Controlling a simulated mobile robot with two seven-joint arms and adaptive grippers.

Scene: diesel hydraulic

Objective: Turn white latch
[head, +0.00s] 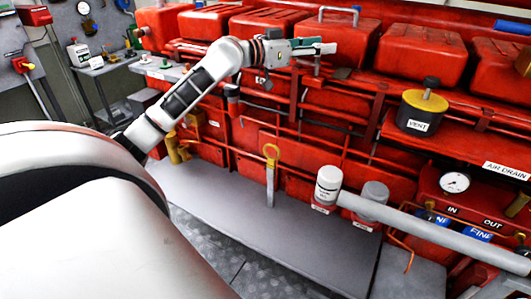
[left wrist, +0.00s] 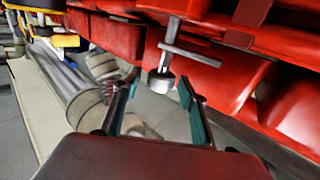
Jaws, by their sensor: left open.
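A pale grey T-shaped latch, which looks like the white latch, shows in the left wrist view (left wrist: 187,52). It has a crossbar and a round metal end, and sits in front of the red machine. In the head view my left gripper (head: 318,47) is stretched out at the upper middle, close to the red tanks. A small grey piece (head: 318,67) shows just under its fingers, perhaps the same latch. In the left wrist view the gripper (left wrist: 158,84) is open, and the latch's round end is in line with the gap between the fingertips. Contact cannot be told. My right gripper is out of view.
Red tanks (head: 421,54) and pipes crowd the space around the gripper. A yellow-and-black vent cap (head: 423,110), a gauge (head: 455,182) and a long grey pipe (head: 440,232) are at the right.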

